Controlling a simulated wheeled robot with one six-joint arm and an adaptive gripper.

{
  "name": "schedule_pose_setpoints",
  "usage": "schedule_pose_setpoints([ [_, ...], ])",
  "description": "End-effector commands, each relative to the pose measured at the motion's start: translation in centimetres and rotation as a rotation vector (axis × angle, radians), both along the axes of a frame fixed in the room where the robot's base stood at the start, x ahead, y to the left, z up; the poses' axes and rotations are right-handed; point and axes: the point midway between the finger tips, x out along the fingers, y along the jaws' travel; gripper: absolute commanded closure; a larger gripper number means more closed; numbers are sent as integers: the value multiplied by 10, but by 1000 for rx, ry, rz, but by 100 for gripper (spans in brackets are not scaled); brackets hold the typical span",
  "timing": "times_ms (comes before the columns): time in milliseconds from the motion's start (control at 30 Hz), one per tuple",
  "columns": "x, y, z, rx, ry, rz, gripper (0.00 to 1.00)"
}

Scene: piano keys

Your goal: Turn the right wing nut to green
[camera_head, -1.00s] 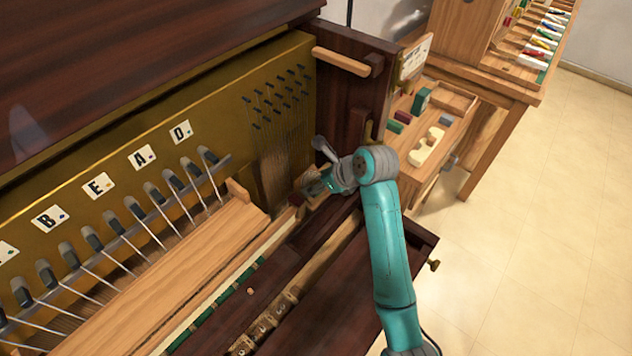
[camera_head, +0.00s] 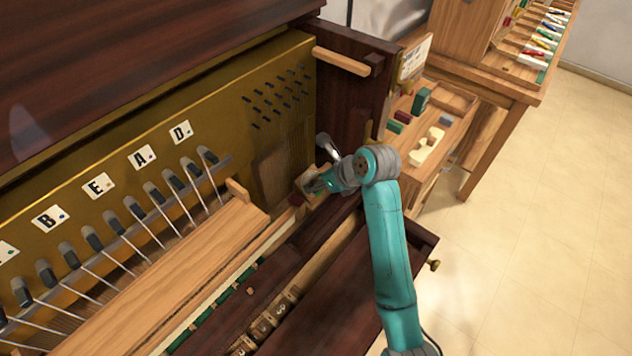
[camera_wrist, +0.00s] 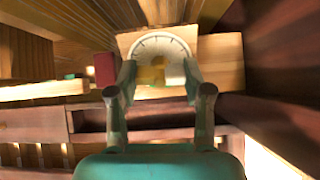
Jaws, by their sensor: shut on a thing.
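A wing nut (camera_wrist: 151,74), brassy yellow and blurred, sits in the middle of a pale round dial (camera_wrist: 160,45) with dark tick marks in the wrist view. The dial is on a light wooden block (camera_wrist: 222,62). My gripper (camera_wrist: 159,72) has one finger on each side of the wing nut and is shut on it. In the head view my gripper (camera_head: 312,188) is low at the right end of the piano's inside, and the wing nut is hidden there.
A dark red block (camera_wrist: 105,69) is left of the dial. The piano's dark side wall (camera_head: 352,85) rises just behind my gripper. Dampers and a wooden rail (camera_head: 185,245) lie left. A small parts table (camera_head: 455,130) stands right.

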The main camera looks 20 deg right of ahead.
Motion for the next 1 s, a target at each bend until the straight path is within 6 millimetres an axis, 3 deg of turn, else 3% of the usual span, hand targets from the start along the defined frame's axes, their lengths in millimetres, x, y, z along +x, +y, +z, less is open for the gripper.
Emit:
schedule_pose_setpoints([
  [200, 0, 0, 0, 101, 68, -145, 75],
  [500, 0, 0, 0, 117, 78, -168, 75],
  [533, 0, 0, 0, 117, 78, -168, 43],
  [633, 0, 0, 0, 117, 78, -167, 21],
  [1000, 0, 0, 0, 116, 78, -166, 21],
])
